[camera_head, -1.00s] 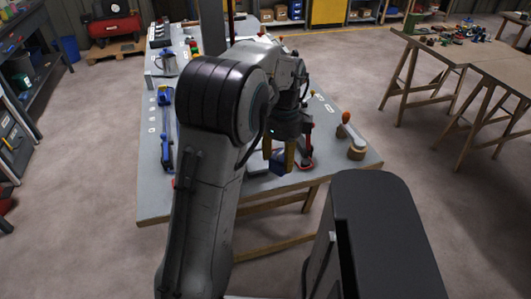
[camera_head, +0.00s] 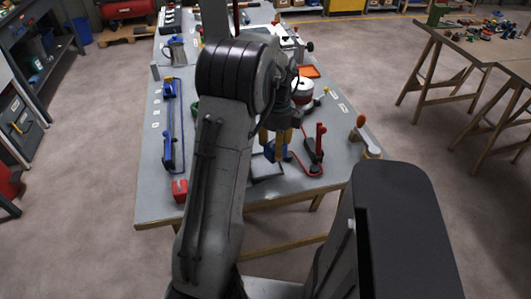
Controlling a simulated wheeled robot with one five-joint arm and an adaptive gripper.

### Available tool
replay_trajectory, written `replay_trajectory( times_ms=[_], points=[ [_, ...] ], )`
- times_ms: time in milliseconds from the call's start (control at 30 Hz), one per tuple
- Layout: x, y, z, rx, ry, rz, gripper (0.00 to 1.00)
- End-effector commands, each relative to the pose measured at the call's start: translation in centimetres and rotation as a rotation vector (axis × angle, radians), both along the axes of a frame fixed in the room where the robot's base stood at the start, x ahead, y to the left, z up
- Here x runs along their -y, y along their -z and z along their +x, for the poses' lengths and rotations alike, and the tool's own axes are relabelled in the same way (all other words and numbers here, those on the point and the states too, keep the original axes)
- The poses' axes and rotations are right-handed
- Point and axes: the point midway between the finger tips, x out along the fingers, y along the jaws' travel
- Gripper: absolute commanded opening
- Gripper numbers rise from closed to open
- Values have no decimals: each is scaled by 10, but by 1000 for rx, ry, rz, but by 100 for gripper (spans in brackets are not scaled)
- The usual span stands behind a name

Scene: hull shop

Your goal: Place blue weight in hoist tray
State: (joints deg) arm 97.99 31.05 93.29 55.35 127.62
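My gripper (camera_head: 276,143) hangs over the near end of the grey workbench, its yellow fingers pointing down. The blue weight (camera_head: 274,153) shows between and just below the fingertips, and they appear closed on it. The fingers partly hide it. A flat grey tray (camera_head: 266,170) lies on the bench just below and in front of it; I cannot tell for certain that it is the hoist tray. The weight appears slightly above or behind this tray, and the exact gap is unclear.
A red-handled clamp-like tool (camera_head: 314,150) stands close right of my gripper. A wooden piece with an orange knob (camera_head: 362,130) is at the right edge. A red block (camera_head: 179,189) and a blue tool (camera_head: 169,130) lie left.

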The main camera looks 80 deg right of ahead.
Motion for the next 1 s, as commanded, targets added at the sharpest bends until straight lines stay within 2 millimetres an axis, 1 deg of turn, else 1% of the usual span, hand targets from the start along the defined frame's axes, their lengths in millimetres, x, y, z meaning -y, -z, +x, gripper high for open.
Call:
replay_trajectory(
  times_ms=[33,100,200,333,567,733,800,1000],
  points=[
    [4,3,8,0,-2,0,16],
    [9,9,16,0,-3,0,16],
    [14,15,25,1,-2,-2,16],
    [18,20,31,0,1,-3,16],
    [19,25,34,0,1,0,16],
    [18,40,34,0,1,1,16],
    [18,51,34,0,1,1,16],
    [19,62,33,1,1,-2,16]
  ],
)
